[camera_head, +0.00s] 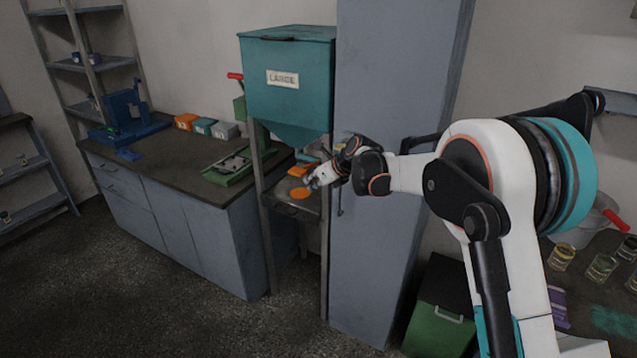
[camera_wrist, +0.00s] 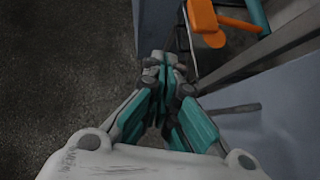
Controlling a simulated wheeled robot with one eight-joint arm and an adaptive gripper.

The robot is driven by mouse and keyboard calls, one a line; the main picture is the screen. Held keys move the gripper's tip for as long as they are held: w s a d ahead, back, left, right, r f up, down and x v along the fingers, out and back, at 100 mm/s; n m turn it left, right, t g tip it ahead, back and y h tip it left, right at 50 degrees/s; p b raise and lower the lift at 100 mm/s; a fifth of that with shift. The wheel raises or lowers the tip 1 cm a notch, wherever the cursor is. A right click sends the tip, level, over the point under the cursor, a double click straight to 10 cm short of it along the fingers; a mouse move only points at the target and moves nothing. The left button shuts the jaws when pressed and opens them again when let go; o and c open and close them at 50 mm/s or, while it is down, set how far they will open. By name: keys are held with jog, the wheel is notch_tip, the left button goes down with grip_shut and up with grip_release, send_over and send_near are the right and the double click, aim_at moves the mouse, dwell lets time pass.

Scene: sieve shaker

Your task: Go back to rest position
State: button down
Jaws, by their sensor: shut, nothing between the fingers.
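My gripper (camera_head: 314,182) is at the end of my outstretched white arm, in front of the teal hopper stand and beside the grey column. Its fingers also show in the wrist view (camera_wrist: 163,62), closed together with nothing between them. The teal hopper (camera_head: 290,85) with a label stands on thin metal legs left of the column. Orange parts (camera_head: 299,192) lie on the stand's low shelf, close to my gripper. In the wrist view an orange piece (camera_wrist: 204,17) shows beyond the fingertips. Whether my gripper touches the shelf cannot be told.
The grey column (camera_head: 385,120) rises right beside my gripper. A workbench (camera_head: 150,165) with a blue device, small boxes and a green tool stands to the left. A green bin (camera_head: 438,318) and a table with jars (camera_head: 601,266) are to the right. The floor in front is clear.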

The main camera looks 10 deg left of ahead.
jog(key=s+d+r+n+t+h, duration=0.1)
jog(key=s+d+r+n+h, duration=0.1)
jog(key=s+d+r+n, duration=0.65)
jog(key=s+d+r+n+h, duration=0.1)
jog(key=s+d+r+n, duration=0.2)
jog(key=s+d+r, duration=0.8)
jog(key=s+d+f+n+h, duration=0.1)
jog(key=s+d+f+n, duration=0.2)
jog(key=s+d, duration=0.4)
jog(key=s+d+f+n+h, duration=0.2)
jog(key=s+d+f+n, duration=0.2)
jog(key=s, duration=0.6)
jog(key=s+d+f+n+t+h, duration=0.1)
jog(key=s+d+f+n, duration=0.2)
jog(key=s+d+n, duration=0.3)
jog(key=s+d, duration=0.2)
jog(key=d, duration=0.1)
jog(key=shift+s+d+f+h, duration=0.15)
jog(key=shift+d+f+h, duration=0.2)
jog(key=shift+f+h, duration=0.05)
